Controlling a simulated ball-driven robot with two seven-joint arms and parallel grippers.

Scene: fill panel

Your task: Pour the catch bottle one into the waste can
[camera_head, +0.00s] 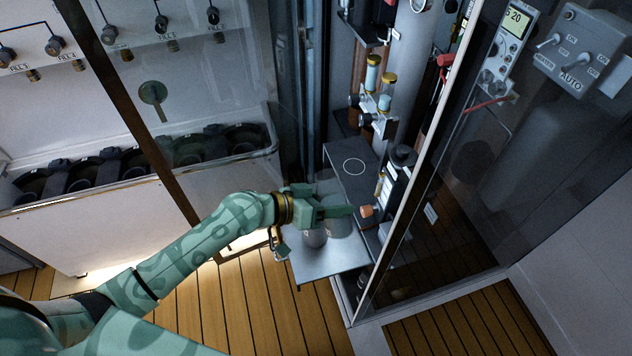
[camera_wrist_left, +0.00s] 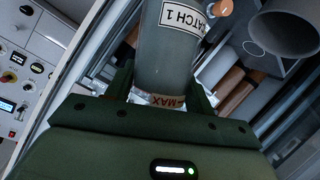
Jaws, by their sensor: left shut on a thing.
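My left gripper (camera_head: 332,207) is shut on catch bottle one (camera_wrist_left: 166,55), a grey cylinder. My right gripper is not in view.
The pale tray (camera_head: 318,265) juts out by the cabinet. A dark plate with a white ring (camera_head: 340,155) lies behind it. A copper-tipped fitting (camera_head: 367,211) is close to the fingers. A glass panel with a metal edge (camera_head: 405,190) stands at the right.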

